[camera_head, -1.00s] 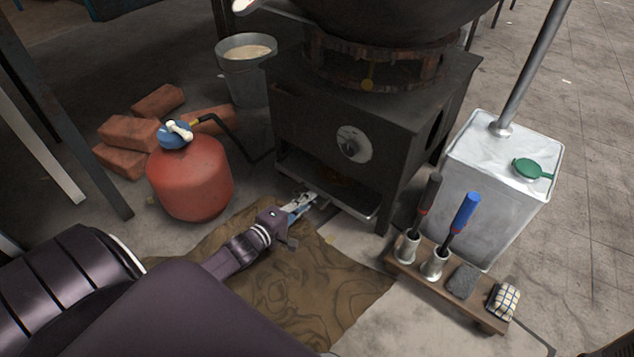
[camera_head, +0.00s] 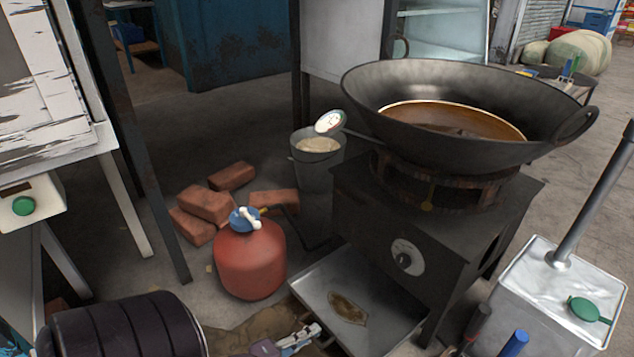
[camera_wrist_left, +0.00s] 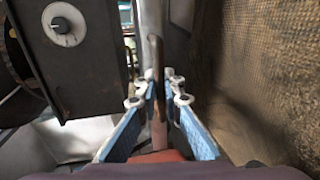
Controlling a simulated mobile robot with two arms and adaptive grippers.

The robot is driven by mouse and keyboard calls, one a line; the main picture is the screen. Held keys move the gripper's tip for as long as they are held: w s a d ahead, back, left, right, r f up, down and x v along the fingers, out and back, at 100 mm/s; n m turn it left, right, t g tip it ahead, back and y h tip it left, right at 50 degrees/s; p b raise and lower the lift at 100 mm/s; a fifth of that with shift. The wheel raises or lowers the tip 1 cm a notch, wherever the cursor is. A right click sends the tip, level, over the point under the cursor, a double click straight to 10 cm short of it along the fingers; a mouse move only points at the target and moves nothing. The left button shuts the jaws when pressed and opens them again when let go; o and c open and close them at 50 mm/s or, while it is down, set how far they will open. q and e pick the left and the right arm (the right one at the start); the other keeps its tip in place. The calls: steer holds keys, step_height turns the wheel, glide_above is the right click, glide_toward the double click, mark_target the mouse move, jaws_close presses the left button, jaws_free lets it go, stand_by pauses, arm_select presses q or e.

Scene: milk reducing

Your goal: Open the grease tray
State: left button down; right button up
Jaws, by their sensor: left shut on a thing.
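The grease tray (camera_head: 318,284) is a shallow grey metal tray with a brown grease patch (camera_head: 347,308) on its floor. In the head view it sticks well out from the lower front of the black stove (camera_head: 400,235). My left gripper (camera_head: 303,334) is at the tray's front edge, low in the head view. In the left wrist view my left gripper (camera_wrist_left: 158,98) is shut on the tray's thin brown handle (camera_wrist_left: 156,62), with a blue-padded finger on either side. The tray's front edge is partly cut off at the bottom of the head view.
A red gas cylinder (camera_head: 250,262) stands close left of the tray, with several bricks (camera_head: 207,203) behind it. A large wok (camera_head: 450,110) sits on the stove. A bucket (camera_head: 318,170) is behind. A metal can (camera_head: 560,290) stands at the right.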

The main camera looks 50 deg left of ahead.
arm_select(q)
steer(key=shift+r, duration=0.15)
steer(key=c, duration=2.1)
jaws_free()
steer(key=v, duration=1.2)
